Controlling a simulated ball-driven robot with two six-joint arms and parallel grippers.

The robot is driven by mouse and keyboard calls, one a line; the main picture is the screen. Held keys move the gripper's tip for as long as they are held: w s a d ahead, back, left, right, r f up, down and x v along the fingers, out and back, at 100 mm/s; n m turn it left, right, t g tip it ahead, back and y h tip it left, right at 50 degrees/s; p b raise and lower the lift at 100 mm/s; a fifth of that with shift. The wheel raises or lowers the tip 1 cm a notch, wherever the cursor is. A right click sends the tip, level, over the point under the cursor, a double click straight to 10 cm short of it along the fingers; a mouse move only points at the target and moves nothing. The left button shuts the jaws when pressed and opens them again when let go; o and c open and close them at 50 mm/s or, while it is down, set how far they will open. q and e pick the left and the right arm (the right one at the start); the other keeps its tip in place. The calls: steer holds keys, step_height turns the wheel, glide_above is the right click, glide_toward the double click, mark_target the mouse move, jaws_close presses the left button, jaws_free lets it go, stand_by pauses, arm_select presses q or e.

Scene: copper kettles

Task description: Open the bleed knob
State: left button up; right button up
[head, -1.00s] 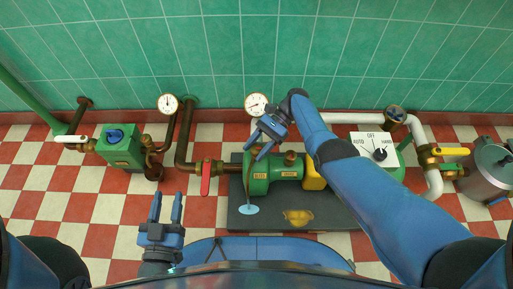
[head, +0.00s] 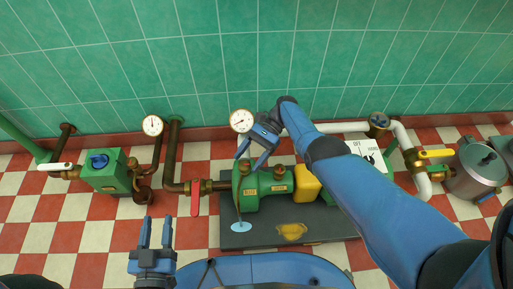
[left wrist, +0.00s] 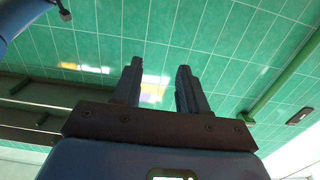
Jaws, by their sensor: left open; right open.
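The green pump (head: 262,188) stands on a dark grey plinth (head: 262,240). Two brass fittings show on its top: one at its left end (head: 244,166) and a knob (head: 279,171) further right. I cannot tell for sure which is the bleed knob. My right gripper (head: 251,160) is open and empty, fingers pointing down and left over the pump's left top, close to the left fitting. Contact cannot be made out. My left gripper (head: 157,221) is open and empty over the floor at lower left; it also shows in the left wrist view (left wrist: 158,69).
A dial gauge (head: 241,121) stands behind the pump. A red-handled valve (head: 195,197) is left of it, and a switch box (head: 365,150) is right. A pale blue puddle (head: 241,227) and a yellow patch (head: 291,231) lie on the plinth.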

mark_target(247, 162)
steer(key=shift+b+v, duration=0.55)
steer(key=shift+v, duration=0.65)
steer(key=shift+w+d+b, duration=0.25)
steer(key=shift+w+b, duration=0.1)
arm_select(q)
steer(key=shift+w+f+b, duration=0.25)
steer(key=shift+f+b, duration=0.25)
steer(key=shift+f, duration=0.15)
arm_select(e)
steer(key=shift+v, duration=0.8)
steer(key=shift+r, duration=0.15)
